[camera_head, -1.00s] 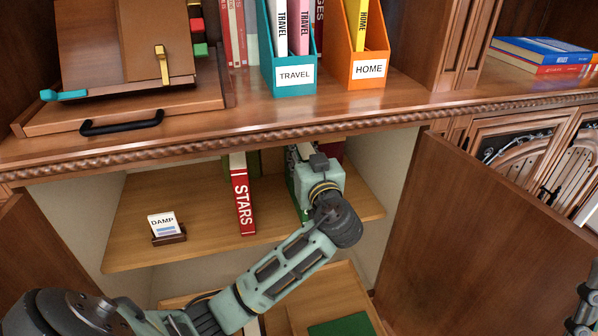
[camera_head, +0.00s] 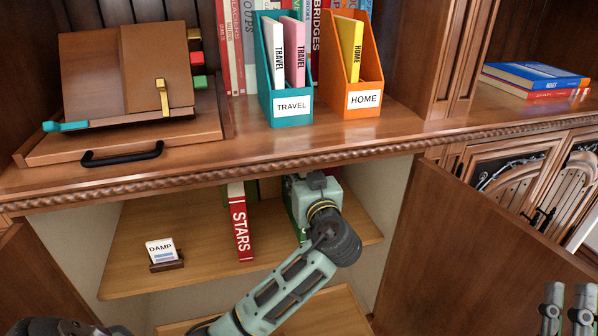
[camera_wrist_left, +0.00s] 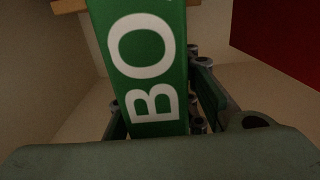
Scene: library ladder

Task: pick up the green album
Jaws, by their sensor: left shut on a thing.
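The green album has white letters "BO" on its spine, which fills the middle of the left wrist view (camera_wrist_left: 140,50). In the head view only a narrow green strip of it (camera_head: 291,205) shows beside my wrist, inside the cabinet under the counter. My left gripper (camera_wrist_left: 158,105) is shut on the album, with a finger on each side of the spine. In the head view its fingers are hidden behind my wrist. My right gripper (camera_head: 568,302) is at the bottom right edge, fingertips apart and empty.
A red STARS book (camera_head: 240,222) stands left of my left wrist on the cabinet shelf (camera_head: 205,250). A DAMP card (camera_head: 162,252) sits further left. An open cabinet door (camera_head: 455,255) is on the right. The counter edge (camera_head: 200,172) runs above my arm.

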